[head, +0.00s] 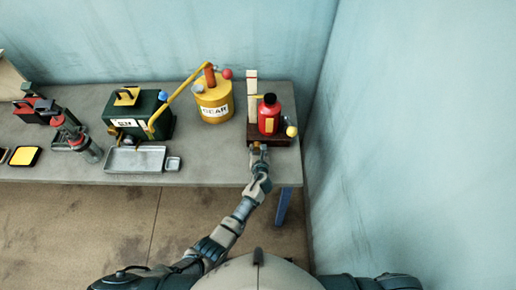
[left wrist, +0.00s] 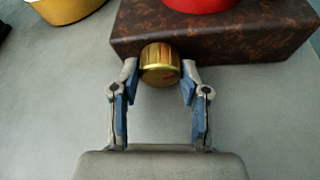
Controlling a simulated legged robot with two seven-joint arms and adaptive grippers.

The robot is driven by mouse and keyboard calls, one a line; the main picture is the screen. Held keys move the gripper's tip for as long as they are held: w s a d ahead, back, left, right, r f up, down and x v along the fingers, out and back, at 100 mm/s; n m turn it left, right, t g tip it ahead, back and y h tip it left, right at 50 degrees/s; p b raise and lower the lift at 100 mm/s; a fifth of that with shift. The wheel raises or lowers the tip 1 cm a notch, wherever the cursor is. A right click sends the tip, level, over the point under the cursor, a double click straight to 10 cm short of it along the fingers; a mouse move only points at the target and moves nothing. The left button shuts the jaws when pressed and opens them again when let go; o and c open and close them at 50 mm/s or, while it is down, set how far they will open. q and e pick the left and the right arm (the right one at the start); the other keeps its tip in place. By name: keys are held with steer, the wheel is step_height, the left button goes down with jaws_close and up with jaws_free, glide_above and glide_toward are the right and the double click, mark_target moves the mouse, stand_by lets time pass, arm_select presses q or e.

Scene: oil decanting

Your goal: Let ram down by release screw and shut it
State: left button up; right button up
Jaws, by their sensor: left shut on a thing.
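The release screw (left wrist: 160,64) is a round brass knob on the front face of a dark brown mottled base (left wrist: 228,42). In the left wrist view my left gripper (left wrist: 160,72) has its two blue-padded fingers on either side of the knob, shut on it. In the head view the left gripper (head: 258,149) reaches the front of the base at the table's right end. A red bottle-shaped body (head: 268,118) with a black cap stands on the base. A ram is not clearly told apart. My right gripper is not in view.
A yellow drum marked GEAR (head: 214,104) stands left of the base. Further left are a dark green box (head: 138,118), a metal tray (head: 135,160) and a red-handled tool (head: 68,132). A blue wall closes off the right side.

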arm_select(q)
steer(key=shift+f+m+y+p, duration=0.1)
steer(key=shift+m+y+p, duration=0.35)
steer(key=shift+m, duration=0.25)
steer(key=shift+f, duration=0.1)
steer(key=o, duration=1.1)
steer(key=shift+o, duration=0.2)
steer(key=shift+d, duration=0.1)
steer(key=v, duration=1.2)
steer(key=shift+w+d, duration=0.1)
